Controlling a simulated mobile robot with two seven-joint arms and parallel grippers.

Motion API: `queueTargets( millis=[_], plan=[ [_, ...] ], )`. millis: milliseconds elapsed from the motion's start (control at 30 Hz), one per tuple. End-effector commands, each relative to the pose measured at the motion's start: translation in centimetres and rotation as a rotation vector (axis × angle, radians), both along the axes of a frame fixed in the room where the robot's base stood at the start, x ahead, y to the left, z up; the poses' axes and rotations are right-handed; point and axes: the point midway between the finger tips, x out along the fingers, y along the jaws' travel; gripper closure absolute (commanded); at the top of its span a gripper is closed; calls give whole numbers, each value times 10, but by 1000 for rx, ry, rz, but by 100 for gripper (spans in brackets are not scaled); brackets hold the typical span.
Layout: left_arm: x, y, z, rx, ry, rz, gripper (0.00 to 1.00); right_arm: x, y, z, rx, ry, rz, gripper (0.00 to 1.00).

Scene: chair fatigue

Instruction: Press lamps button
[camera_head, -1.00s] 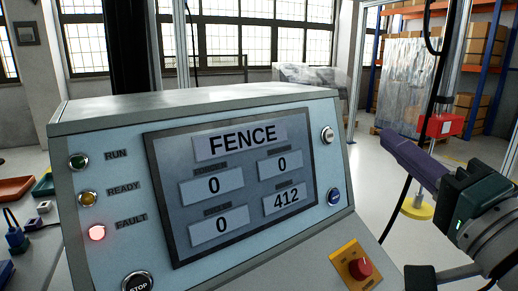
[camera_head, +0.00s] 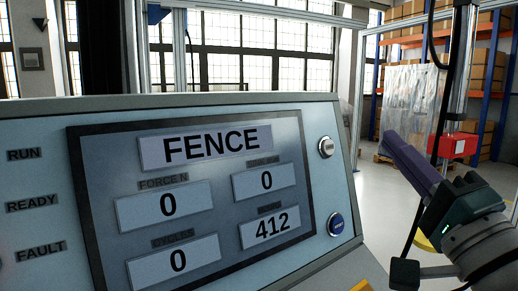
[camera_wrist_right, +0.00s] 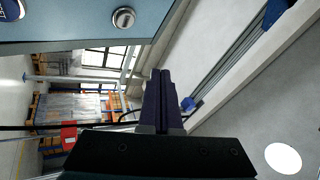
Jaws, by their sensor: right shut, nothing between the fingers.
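The control panel (camera_head: 85,112) fills the left and middle of the head view, its screen reading FENCE. Two round buttons sit on its right strip: a white one (camera_head: 326,147) above and a blue one (camera_head: 336,224) below. Their lettering is too small to read. My right gripper (camera_head: 390,142) is shut and empty, to the right of the panel and apart from both buttons. In the right wrist view its fingers (camera_wrist_right: 160,74) are together, with the white button (camera_wrist_right: 123,18) up and left of them and the blue button (camera_wrist_right: 10,9) at the corner. My left gripper is out of view.
Labels RUN, READY and FAULT line the panel's left side. A red box (camera_head: 453,146) on a post stands behind my right gripper. Shelves with cartons (camera_head: 482,62) and a wrapped pallet (camera_head: 410,100) are farther back. Open floor lies right of the panel.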

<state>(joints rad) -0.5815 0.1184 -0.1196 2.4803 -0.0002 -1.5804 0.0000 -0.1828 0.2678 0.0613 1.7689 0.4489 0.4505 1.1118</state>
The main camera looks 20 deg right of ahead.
Motion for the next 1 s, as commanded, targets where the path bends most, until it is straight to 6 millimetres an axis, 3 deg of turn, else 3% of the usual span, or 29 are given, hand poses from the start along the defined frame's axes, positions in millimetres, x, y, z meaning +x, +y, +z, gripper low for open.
queueTargets(
  millis=[200, 500, 1000],
  plan=[
    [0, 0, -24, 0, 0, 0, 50, 29, 9, -12, 2, -3, 1, 100],
    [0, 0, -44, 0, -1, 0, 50, 62, 19, -19, 1, 0, 0, 100],
    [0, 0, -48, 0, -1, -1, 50, 71, 22, -19, -1, 2, 1, 100]
  ],
)
